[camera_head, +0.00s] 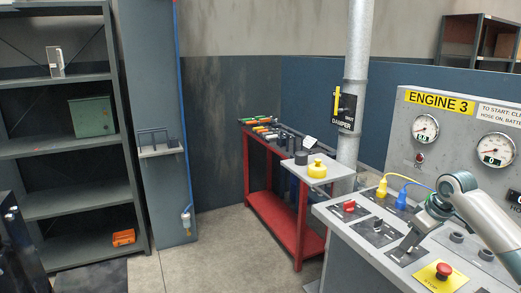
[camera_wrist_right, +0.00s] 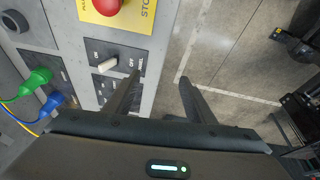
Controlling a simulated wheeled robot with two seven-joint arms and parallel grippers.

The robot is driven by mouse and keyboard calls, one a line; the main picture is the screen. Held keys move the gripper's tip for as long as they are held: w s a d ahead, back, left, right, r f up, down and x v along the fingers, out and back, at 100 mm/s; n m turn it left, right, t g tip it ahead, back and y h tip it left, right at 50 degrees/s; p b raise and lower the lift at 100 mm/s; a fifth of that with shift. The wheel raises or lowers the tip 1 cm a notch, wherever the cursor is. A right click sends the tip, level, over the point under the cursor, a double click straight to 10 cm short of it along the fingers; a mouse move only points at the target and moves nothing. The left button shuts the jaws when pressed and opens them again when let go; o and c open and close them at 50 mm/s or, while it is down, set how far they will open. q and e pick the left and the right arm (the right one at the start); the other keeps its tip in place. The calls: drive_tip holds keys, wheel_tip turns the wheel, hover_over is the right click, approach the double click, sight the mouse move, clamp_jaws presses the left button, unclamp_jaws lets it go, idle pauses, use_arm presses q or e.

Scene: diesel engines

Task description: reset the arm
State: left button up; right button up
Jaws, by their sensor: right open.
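My right arm reaches in from the right in the head view. Its gripper (camera_head: 410,240) hangs over the sloped control desk (camera_head: 335,215), near a black switch plate. In the right wrist view the two fingers of the right gripper (camera_wrist_right: 157,80) are apart with nothing between them. A switch with a pale knob (camera_wrist_right: 107,64) on a black plate lies left of the fingers. Whether a fingertip touches the desk cannot be told. My left gripper is not in view.
A red stop button (camera_head: 444,270) on a yellow plate sits at the desk's near edge. A red switch (camera_head: 349,205), a yellow plug (camera_head: 381,188) and a blue plug (camera_head: 401,199) stand on the desk. A red tool bench (camera_head: 275,214) and shelves (camera_head: 65,205) stand beyond open floor.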

drive_tip(key=s+a+f+n, duration=0.1)
drive_tip(key=s+a+f, duration=0.7)
drive_tip(key=a+f, duration=0.3)
drive_tip(key=s+a+f, duration=0.9)
drive_tip(key=f, duration=0.4)
drive_tip(key=s+a+f+m, duration=0.1)
drive_tip(key=s+a+f, duration=0.1)
drive_tip(key=s, duration=0.5)
drive_tip(key=s+a+f, duration=0.2)
drive_tip(key=s, duration=0.4)
drive_tip(key=s+d+r+m, duration=0.15)
drive_tip(key=s+m, duration=0.25)
drive_tip(key=s, duration=1.1)
wheel_tip(320, 180, down, 28)
drive_tip(key=s+g+h, duration=0.1)
drive_tip(key=s, duration=0.1)
drive_tip(key=s+d+f+g, duration=0.1)
drive_tip(key=s+d+f, duration=0.2)
drive_tip(key=s+f, duration=1.4)
drive_tip(key=shift+s+f+n+g, duration=0.3)
drive_tip(key=shift+s+f+n, duration=0.1)
drive_tip(key=shift+s, duration=0.05)
